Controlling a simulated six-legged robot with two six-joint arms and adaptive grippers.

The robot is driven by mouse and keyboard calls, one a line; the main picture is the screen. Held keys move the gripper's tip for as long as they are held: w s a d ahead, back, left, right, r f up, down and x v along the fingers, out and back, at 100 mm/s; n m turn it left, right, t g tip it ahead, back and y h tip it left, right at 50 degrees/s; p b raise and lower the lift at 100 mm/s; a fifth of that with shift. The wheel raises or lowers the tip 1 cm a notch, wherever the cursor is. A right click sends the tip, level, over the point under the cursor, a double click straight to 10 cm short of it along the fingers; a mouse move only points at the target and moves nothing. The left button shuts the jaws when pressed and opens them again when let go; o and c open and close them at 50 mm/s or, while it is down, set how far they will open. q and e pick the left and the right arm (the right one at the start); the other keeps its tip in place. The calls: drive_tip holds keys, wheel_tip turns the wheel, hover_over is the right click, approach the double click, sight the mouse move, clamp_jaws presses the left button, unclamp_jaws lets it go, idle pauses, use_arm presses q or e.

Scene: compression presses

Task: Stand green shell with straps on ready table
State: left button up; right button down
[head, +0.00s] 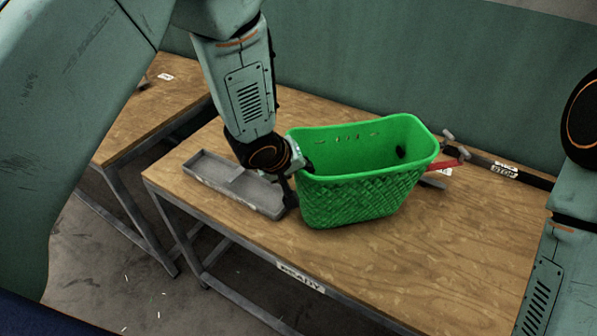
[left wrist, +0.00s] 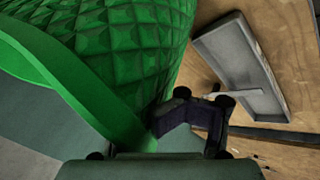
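The green shell (head: 365,195), a woven-pattern tub with a smooth rim, stands open side up on the wooden table (head: 440,255) labelled READY. Its base appears to rest on the tabletop, and no straps can be made out. My left gripper (head: 293,182) is at the shell's left rim. In the left wrist view, a dark finger (left wrist: 190,118) lies against or very close to the shell's rim (left wrist: 110,110). Whether the fingers are closed on the rim is hidden. My right arm shows at the right edge; its gripper is out of frame.
A red-handled tool (head: 452,158) is behind the shell's right side, by a STOP label (head: 504,171). Another wooden table (head: 140,120) stands at left. The front right tabletop is clear.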

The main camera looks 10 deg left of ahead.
use_arm(q)
drive_tip(key=o, duration=0.3)
drive_tip(key=shift+o, duration=0.3)
drive_tip(key=shift+s+d+r, duration=0.1)
drive_tip(key=shift+s, duration=0.05)
drive_tip(key=shift+r, duration=0.2)
drive_tip(key=p+v, duration=0.2)
drive_tip(key=v, duration=0.9)
drive_tip(key=shift+r, duration=0.3)
drive_tip(key=shift+s, duration=0.15)
